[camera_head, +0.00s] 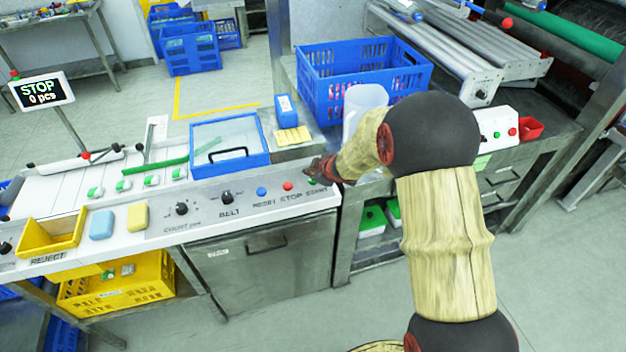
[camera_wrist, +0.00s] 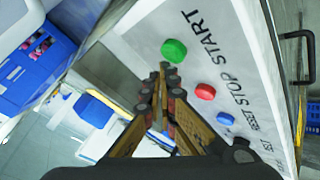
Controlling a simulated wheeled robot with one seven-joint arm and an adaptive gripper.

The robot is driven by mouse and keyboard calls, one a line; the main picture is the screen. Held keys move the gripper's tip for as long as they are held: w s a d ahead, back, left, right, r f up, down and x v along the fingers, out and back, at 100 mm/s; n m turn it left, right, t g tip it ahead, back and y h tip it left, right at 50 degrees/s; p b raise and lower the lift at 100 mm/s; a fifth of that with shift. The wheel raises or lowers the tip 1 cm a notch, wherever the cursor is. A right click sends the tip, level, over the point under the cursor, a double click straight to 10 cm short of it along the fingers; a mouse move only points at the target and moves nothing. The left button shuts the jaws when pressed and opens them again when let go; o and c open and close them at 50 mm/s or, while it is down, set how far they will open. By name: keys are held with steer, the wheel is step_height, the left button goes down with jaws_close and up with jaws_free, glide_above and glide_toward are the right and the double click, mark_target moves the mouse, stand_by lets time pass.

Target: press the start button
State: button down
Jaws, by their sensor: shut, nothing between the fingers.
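The green start button (camera_wrist: 173,50) sits on the light control panel beside the word START in the wrist view. In the head view my gripper mostly covers it. My gripper (camera_wrist: 165,70) is shut and empty, with its fingertips pointing at the panel just below the green button in the wrist view. A small gap shows between tips and button there; I cannot tell the height above the panel. In the head view my gripper (camera_head: 314,168) is over the panel's right end. The display (camera_head: 42,92) reads STOP, 0 pcs.
The red STOP button (camera_head: 287,186) and blue RESET button (camera_head: 261,192) lie in a row left of START. The black BELT knob (camera_head: 227,197) is farther left. A clear-lidded blue box (camera_head: 230,163) and a large blue crate (camera_head: 318,98) stand behind.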

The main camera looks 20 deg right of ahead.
steer(key=shift+f, duration=0.4)
